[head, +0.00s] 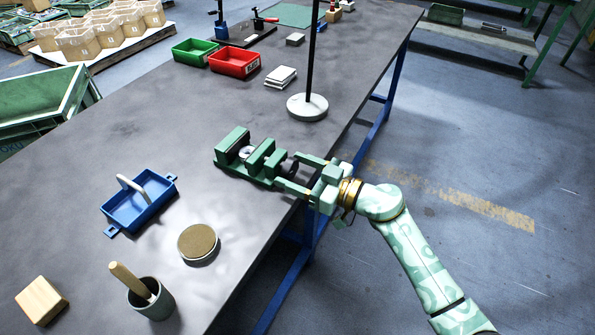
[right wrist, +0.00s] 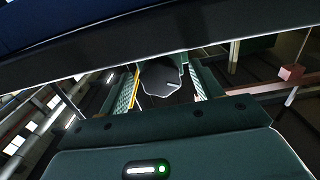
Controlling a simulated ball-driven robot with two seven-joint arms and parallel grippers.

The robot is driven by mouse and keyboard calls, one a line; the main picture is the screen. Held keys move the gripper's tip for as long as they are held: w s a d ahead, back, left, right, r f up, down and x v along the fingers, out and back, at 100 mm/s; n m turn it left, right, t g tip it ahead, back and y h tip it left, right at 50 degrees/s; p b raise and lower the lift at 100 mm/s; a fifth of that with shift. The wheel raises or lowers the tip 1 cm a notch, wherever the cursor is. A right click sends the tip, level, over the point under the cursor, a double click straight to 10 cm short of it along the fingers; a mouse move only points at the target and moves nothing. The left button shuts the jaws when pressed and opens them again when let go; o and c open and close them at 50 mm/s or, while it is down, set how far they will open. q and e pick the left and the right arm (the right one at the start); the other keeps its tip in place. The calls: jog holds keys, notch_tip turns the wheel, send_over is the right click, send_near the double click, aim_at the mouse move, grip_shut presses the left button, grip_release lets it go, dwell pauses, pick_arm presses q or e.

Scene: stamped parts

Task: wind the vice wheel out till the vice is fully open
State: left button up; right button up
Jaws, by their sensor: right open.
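The green vice (head: 260,160) stands near the right edge of the bench. Its jaws are apart, with a small pale round thing (head: 246,152) in the gap between them. The dark vice wheel (head: 289,167) is at its right end, partly hidden by my gripper. My right gripper (head: 287,170) is open, with one finger on each side of the wheel. In the right wrist view the wheel (right wrist: 160,80) shows as a dark many-sided disc between the two fingers. I cannot tell whether the fingers touch it. My left gripper is not in view.
A lamp-like pole on a white round base (head: 307,107) stands behind the vice. A blue tray (head: 140,205), a round brown-topped disc (head: 198,243) and a grey pot (head: 152,300) are on the near bench. Red (head: 235,62) and green (head: 195,52) bins stand farther back.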

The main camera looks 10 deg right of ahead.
jog(key=c, duration=1)
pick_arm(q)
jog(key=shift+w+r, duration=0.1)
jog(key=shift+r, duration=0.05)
pick_arm(e)
jog(key=shift+r+n+p, duration=0.15)
jog(key=shift+n+p, duration=0.6)
jog(key=shift+n, duration=0.15)
jog(key=shift+n+p, duration=0.35)
jog(key=shift+n, duration=0.35)
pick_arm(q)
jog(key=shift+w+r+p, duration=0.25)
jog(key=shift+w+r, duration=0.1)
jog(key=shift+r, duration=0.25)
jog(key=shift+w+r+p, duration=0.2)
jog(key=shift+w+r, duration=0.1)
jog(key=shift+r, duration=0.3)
pick_arm(e)
jog(key=shift+d+f+n, duration=0.1)
jog(key=shift+f+n, duration=0.1)
jog(key=shift+n, duration=1.6)
jog(key=o, duration=1)
